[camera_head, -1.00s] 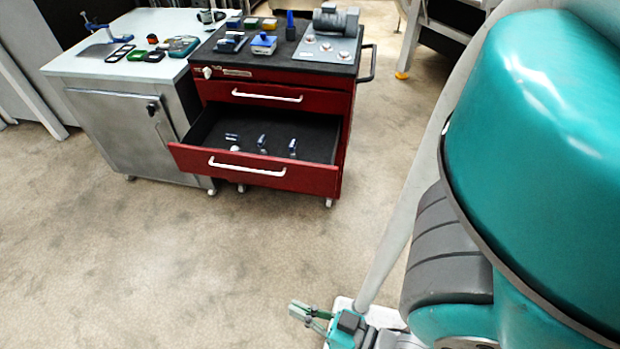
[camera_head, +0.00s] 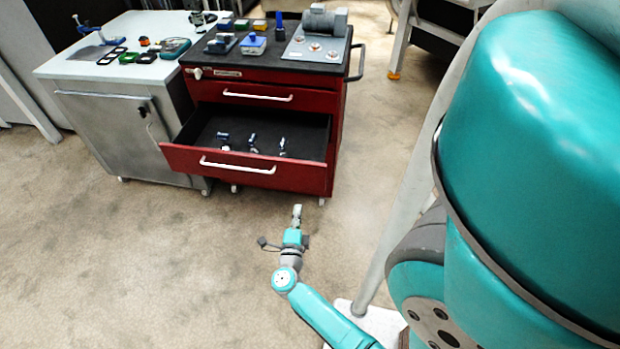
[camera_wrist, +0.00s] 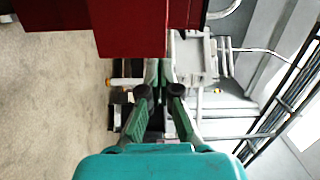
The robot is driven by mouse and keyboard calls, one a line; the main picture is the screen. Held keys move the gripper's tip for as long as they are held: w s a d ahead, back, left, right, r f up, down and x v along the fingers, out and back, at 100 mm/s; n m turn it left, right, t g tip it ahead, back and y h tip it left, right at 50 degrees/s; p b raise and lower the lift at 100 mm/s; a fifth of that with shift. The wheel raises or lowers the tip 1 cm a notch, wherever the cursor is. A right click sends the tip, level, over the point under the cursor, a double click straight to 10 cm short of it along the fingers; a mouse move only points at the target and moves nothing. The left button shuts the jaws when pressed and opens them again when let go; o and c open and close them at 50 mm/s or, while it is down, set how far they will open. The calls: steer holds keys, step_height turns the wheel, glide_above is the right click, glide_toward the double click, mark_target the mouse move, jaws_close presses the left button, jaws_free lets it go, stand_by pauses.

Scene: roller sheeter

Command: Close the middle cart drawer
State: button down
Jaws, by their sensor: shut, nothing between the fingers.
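The red cart (camera_head: 312,92) stands at the back middle with its middle drawer (camera_head: 215,170) pulled well out. The open drawer has a white bar handle (camera_head: 237,166) on its front and a dark inside holding 3 small blue and silver tools (camera_head: 252,144). My gripper (camera_head: 297,210) is in front of the cart, below and to the right of the handle in the picture, apart from the drawer front. In the wrist view my gripper (camera_wrist: 158,75) is shut and empty, with red cart surfaces (camera_wrist: 130,28) just above it.
The cart's upper drawer (camera_head: 258,95) is closed. Tools and a grey machine (camera_head: 324,20) sit on its top. A grey cabinet (camera_head: 100,125) stands close on the left. The floor (camera_head: 130,270) in front is clear.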

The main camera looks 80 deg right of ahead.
mark_target(310, 171)
steer(key=shift+m+g, duration=0.8)
steer(key=shift+m, duration=0.1)
steer(key=d, duration=1)
steer(key=w+d+f, duration=0.1)
steer(key=d, duration=0.5)
steer(key=shift+d, duration=0.15)
